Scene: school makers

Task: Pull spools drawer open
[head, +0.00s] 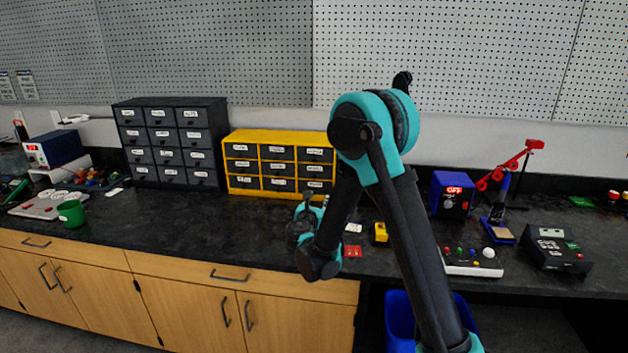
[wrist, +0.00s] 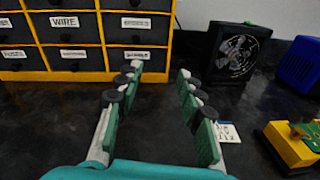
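A yellow cabinet (head: 230,163) with rows of small black, white-labelled drawers stands on the bench against the wall. Its lower right part shows in the wrist view (wrist: 90,76). One drawer label there reads WIRE (wrist: 65,21); I cannot make out a label reading spools in either view. The drawers I see look shut. My gripper (wrist: 160,75) is open and empty, with a wide gap between its fingers. It is over the bench in front of the cabinet's right end, apart from the drawers. In the head view my gripper (head: 307,215) is partly hidden by my arm.
A black drawer cabinet (head: 170,101) stands left of the yellow one. Right of it in the wrist view are a black fan unit (wrist: 236,54), a blue box (wrist: 302,62) and a yellow device (wrist: 288,147). A small white card (wrist: 227,132) lies near the right finger.

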